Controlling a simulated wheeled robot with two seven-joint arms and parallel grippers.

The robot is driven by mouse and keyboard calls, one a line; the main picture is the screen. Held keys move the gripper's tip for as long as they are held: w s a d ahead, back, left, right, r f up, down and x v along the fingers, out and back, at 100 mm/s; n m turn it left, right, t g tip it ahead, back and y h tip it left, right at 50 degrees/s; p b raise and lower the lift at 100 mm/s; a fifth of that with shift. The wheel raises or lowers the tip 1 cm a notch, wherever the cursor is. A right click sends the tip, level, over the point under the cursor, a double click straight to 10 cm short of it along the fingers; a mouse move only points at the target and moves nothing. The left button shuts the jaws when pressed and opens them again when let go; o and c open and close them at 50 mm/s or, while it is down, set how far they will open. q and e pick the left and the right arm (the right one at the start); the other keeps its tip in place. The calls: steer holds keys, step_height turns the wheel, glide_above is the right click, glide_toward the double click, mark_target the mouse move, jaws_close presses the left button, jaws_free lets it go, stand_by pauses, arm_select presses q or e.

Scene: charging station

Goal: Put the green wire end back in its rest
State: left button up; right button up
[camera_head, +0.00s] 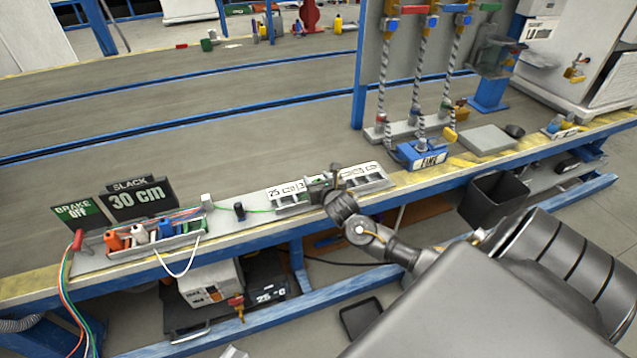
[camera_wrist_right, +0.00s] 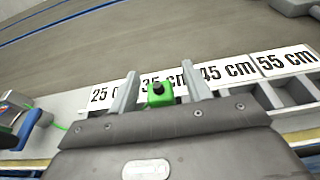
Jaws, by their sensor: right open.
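The green wire end (camera_wrist_right: 160,94) is a small green block with a dark round top. In the right wrist view it sits between the two fingers of my right gripper (camera_wrist_right: 159,84), in front of the 35 cm label. The fingers are open, with a gap on each side of the block. In the head view my right gripper (camera_head: 322,186) is at the labelled slot strip (camera_head: 292,203) on the bench edge and largely hides the wire end. A thin green wire (camera_head: 258,209) runs left from the strip. I cannot tell which part is the wire end's rest. My left gripper is not in view.
A tray (camera_head: 150,252) with orange, white, blue and green plugs stands at the left, by the SLACK 30 cm sign (camera_head: 140,199). A small black post (camera_head: 239,211) stands between tray and strip. A blue LINE block (camera_head: 420,156) and hanging striped cables are at the right.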

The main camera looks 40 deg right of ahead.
steer(key=shift+w+d, duration=0.1)
steer(key=shift+w, duration=0.1)
steer(key=c, duration=1.1)
steer(key=shift+o, duration=0.2)
